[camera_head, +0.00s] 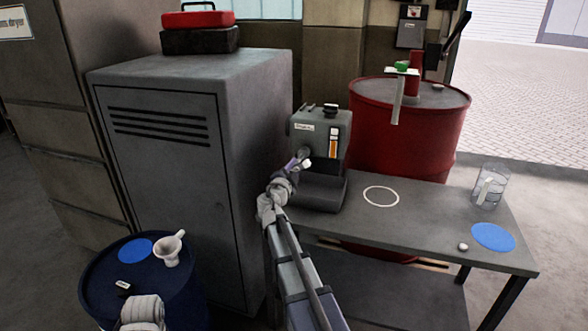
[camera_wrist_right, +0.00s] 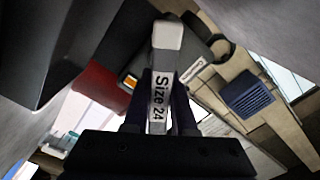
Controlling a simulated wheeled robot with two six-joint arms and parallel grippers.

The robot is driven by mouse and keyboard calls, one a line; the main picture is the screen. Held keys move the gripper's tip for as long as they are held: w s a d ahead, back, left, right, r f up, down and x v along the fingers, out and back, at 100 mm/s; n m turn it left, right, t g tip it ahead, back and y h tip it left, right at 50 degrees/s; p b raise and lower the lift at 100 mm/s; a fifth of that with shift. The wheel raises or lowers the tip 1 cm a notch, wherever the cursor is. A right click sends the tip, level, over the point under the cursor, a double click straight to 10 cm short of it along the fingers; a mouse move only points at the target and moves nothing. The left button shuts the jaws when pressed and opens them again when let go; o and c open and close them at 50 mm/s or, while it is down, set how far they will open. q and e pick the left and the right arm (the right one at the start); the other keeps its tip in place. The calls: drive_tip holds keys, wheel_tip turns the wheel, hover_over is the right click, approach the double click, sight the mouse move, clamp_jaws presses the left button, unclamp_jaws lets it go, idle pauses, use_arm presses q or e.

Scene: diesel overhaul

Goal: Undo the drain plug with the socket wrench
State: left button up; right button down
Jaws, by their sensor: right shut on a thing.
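My right gripper (camera_head: 297,165) is at the front left of a grey machine (camera_head: 335,128) on the bench. In the right wrist view its fingers (camera_wrist_right: 160,115) are shut on the socket wrench (camera_wrist_right: 166,45), a light grey tool marked "Size 24". In the head view the wrench's pale end (camera_head: 307,163) shows close to the machine's front. A small round grey part (camera_head: 303,151) is beside it; I cannot tell whether this is the drain plug or whether the wrench touches it.
The bench (camera_head: 430,215) carries a white ring mark, a glass jar (camera_head: 489,186), a blue disc (camera_head: 493,237) and a small pale knob. A grey cabinet (camera_head: 165,170) stands close at left. A blue drum (camera_head: 95,290) holds a white funnel (camera_head: 170,250). A red drum (camera_head: 400,140) stands behind.

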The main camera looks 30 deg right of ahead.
drive_tip(key=n, duration=0.8)
drive_tip(key=shift+a, duration=0.1)
drive_tip(key=n, duration=0.4)
drive_tip(key=shift+n, duration=0.3)
drive_tip(key=n, duration=1.2)
drive_tip(key=shift+r, duration=0.1)
drive_tip(key=n, duration=0.4)
drive_tip(key=shift+s+a, duration=0.1)
drive_tip(key=n, duration=0.3)
drive_tip(key=shift+n, duration=0.4)
